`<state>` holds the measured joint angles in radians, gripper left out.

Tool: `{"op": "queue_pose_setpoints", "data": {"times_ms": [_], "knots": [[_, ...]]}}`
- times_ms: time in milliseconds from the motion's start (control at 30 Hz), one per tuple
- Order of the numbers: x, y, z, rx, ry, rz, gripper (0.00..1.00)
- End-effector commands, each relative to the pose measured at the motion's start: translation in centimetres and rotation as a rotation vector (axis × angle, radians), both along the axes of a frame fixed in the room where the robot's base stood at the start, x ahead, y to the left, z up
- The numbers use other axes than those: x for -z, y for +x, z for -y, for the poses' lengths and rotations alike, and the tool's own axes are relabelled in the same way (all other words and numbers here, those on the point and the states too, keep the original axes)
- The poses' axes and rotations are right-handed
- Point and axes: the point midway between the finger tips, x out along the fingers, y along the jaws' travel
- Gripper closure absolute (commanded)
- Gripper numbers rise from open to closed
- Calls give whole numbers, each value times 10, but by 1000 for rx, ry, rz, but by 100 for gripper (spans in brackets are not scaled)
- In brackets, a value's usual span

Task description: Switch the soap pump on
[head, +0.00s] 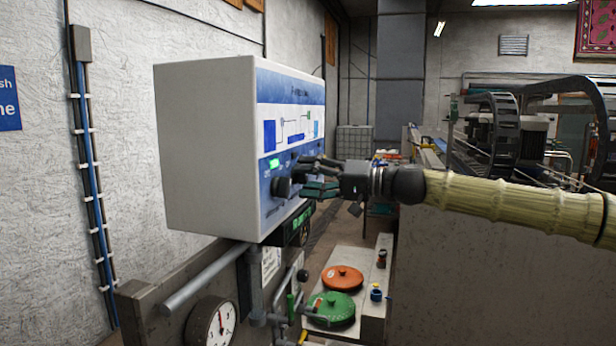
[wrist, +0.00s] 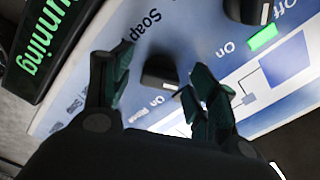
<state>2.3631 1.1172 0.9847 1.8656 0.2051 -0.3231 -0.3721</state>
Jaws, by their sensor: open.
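The control box (head: 205,150) has a blue and white front panel with a row of dark knobs. In the wrist view, the soap knob (wrist: 160,70) is dark, beside the printed word "Soap" and an "On" label. In the head view the gripper hides the soap knob.
Another dark knob (head: 282,187) sits beside a lit green lamp (head: 273,162) on the same panel. A display reading "Running" (wrist: 42,45) is below the box. A pressure gauge (head: 212,322), an orange lid (head: 342,278) and a green lid (head: 332,308) are lower down.

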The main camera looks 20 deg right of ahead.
Motion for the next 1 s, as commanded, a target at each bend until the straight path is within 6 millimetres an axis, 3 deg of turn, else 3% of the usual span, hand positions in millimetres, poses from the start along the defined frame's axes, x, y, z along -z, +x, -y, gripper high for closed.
{"op": "queue_pose_setpoints", "data": {"times_ms": [333,600,1000], "knots": [[0,1,-1,1,0,1,41],[0,1,-1,1,0,1,87],[1,1,-1,1,34,-51,86]]}}
